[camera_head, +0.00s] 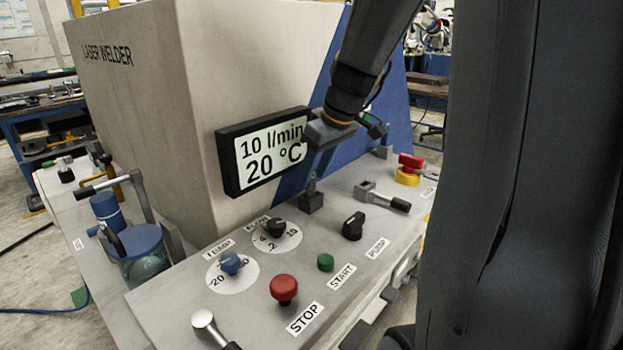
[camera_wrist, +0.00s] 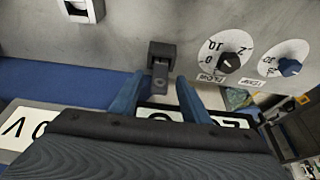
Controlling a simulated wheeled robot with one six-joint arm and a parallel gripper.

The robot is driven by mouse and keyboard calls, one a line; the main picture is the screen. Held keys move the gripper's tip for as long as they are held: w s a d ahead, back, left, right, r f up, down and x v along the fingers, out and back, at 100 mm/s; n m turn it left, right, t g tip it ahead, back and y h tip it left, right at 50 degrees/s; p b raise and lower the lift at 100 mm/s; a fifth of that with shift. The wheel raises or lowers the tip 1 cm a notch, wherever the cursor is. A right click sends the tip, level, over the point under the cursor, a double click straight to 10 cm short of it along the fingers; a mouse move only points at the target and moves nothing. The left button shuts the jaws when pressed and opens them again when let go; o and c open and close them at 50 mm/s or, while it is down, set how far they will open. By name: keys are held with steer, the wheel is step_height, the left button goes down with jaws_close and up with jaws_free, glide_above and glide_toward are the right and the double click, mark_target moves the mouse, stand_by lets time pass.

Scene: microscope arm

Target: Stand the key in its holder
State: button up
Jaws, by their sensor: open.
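The holder is a small dark block (camera_head: 311,203) on the grey panel below the display; it also shows in the wrist view (camera_wrist: 162,48). A small grey key (camera_head: 312,183) stands upright at the block, its head above it. In the wrist view the key (camera_wrist: 160,79) points from the block toward my gripper. My gripper (camera_wrist: 159,97) is open, with one blue finger on each side of the key's line and a gap visible on both sides. In the head view my gripper (camera_head: 319,162) is just above the key. How deep the key sits is hidden.
The display (camera_head: 262,150) is close left of my gripper. Red STOP (camera_head: 284,289) and green START (camera_head: 325,262) buttons are in front.

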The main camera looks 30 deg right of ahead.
steer(key=v, duration=0.5)
steer(key=shift+r, duration=0.2)
